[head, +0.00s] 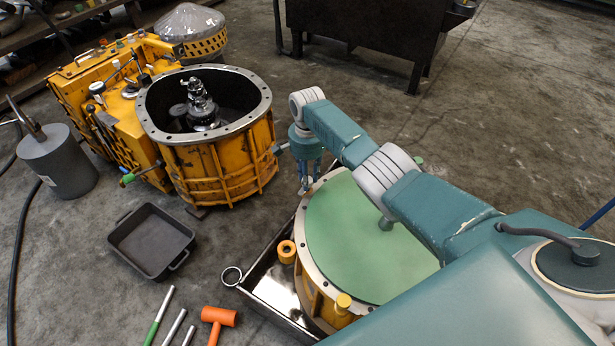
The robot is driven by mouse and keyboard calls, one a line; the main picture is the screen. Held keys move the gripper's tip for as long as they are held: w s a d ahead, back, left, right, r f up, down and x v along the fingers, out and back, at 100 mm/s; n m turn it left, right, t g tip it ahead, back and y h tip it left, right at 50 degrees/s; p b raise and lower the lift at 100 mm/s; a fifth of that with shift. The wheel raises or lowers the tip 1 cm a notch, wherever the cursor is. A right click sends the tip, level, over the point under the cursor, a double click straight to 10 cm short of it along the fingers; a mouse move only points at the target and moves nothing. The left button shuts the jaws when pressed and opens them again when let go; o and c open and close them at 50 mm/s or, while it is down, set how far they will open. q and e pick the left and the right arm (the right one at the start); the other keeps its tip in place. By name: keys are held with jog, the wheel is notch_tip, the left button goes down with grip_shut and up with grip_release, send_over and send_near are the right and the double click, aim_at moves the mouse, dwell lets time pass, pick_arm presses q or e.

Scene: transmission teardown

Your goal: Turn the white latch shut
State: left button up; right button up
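I cannot make out a clearly white latch; it may be hidden or too small. The orange transmission housing (215,160) stands open at the top, with a grey flanged rim and a metal shaft inside. A small pale lever (281,147) sticks out at its right side, close to my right arm's wrist. My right gripper (303,190) points down at the left edge of a round orange housing with a green top (365,240). Its fingers are small and partly blurred into the background, so its opening is unclear. My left gripper is out of view.
The green-topped housing sits in a dark tray (262,262) with a metal ring (231,276) at its corner. An empty black bin (150,240), a grey can (58,165), an orange mallet (217,318) and several rods lie on the floor. A dark bench (375,25) stands behind.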

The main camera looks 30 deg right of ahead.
grip_shut()
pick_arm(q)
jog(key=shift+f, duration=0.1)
pick_arm(e)
jog(key=shift+r+n, duration=0.1)
jog(key=shift+n, duration=0.2)
jog(key=n+p, duration=0.1)
jog(key=n, duration=0.2)
jog(key=n+p, duration=0.1)
jog(key=n, duration=0.5)
jog(key=shift+n, duration=0.4)
jog(key=n, duration=0.3)
jog(key=shift+w+n, duration=0.1)
jog(key=shift+n, duration=0.2)
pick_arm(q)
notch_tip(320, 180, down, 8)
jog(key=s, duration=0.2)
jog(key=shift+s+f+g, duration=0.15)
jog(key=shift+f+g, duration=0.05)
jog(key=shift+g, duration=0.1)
pick_arm(e)
jog(key=shift+n, duration=1.9)
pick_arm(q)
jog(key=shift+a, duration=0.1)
